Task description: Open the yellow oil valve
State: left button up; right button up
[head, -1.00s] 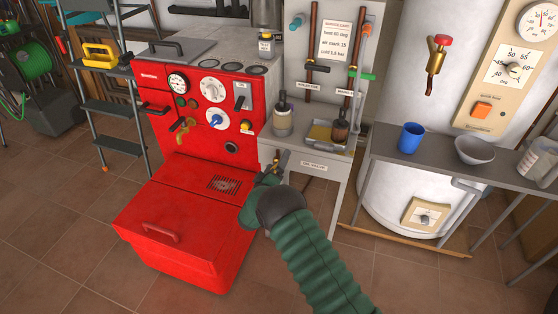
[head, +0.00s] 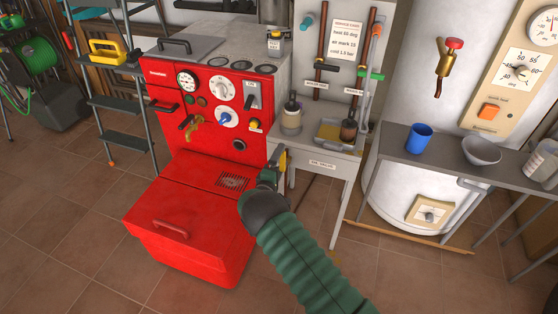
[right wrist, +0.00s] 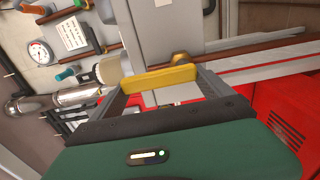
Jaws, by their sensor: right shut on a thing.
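The yellow valve handle (right wrist: 158,80) is a short bar lying across the jaws in the right wrist view. A brass-coloured fitting (right wrist: 182,60) sits just behind it. In the head view the yellow handle (head: 282,160) shows small and close to upright, beside the right side of the red boiler (head: 215,150). My right gripper (right wrist: 160,84) is shut on the handle; in the head view the gripper (head: 278,164) is partly hidden behind its own green wrist. The pipe at the valve is mostly hidden there. My left gripper is not in view.
A grey bench (head: 325,162) with an oil can (head: 291,116) and a tray (head: 333,131) stands just right of the gripper. A grey table (head: 400,148) with a blue cup (head: 419,138) is farther right. The tiled floor (head: 80,220) in front is clear.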

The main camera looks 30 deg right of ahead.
jog(key=shift+f, duration=0.15)
jog(key=o, duration=1.8)
jog(key=shift+w, duration=0.1)
jog(key=p+v, duration=0.3)
jog(key=v, duration=1.4)
jog(key=shift+f, duration=0.1)
